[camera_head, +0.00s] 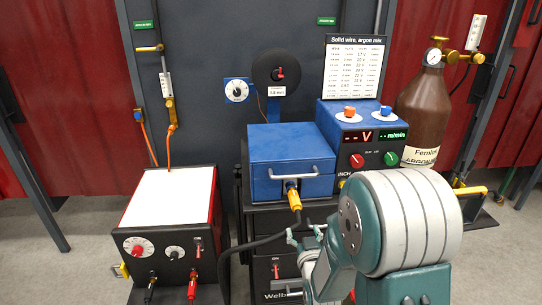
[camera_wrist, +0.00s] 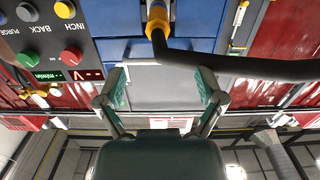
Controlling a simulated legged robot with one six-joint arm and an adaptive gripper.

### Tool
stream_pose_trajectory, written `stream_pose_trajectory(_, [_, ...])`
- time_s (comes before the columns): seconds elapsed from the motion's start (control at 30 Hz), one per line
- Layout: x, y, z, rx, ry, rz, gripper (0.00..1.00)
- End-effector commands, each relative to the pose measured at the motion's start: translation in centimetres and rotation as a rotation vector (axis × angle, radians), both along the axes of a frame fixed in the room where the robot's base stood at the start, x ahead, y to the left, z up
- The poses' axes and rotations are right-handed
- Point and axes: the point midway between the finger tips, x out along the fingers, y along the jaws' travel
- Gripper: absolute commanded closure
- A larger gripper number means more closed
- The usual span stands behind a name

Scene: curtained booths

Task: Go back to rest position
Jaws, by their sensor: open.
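My gripper (camera_head: 287,265) is at the lower middle of the head view, in front of the black welding cart, with my green and white arm behind it. The wrist view, which is upside down, shows the gripper (camera_wrist: 162,88) with its two fingers spread wide and nothing between them. The blue wire feeder box (camera_head: 290,160) with a silver handle is beyond it; it also shows in the wrist view (camera_wrist: 118,50). A yellow cable connector (camera_head: 294,199) is on the box front, and a black cable runs down from it. The connector is near the top of the wrist view (camera_wrist: 157,18).
The blue control panel (camera_head: 357,160) with knobs and displays stands right of the box. A brown gas cylinder (camera_head: 424,105) stands farther right. A red and black welder (camera_head: 172,225) with a white top is at left. Grey floor (camera_head: 500,250) is clear at right.

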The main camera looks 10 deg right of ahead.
Motion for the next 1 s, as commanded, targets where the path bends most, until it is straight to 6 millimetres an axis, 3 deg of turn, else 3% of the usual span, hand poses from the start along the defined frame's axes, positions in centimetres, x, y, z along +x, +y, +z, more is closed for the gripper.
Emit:
stream_pose_trajectory(0.27, [-1.5,-0.1,4.4,0.011,0.219,-0.002,0.13])
stream_pose_trajectory(0.47, [-4.6,-0.1,7.0,0.017,0.392,-0.004,0.13])
stream_pose_trajectory(0.77, [-12.3,-0.2,10.3,0.025,0.653,-0.010,0.13])
stream_pose_trajectory(1.0, [-20.4,-0.2,12.2,0.031,0.862,-0.017,0.13])
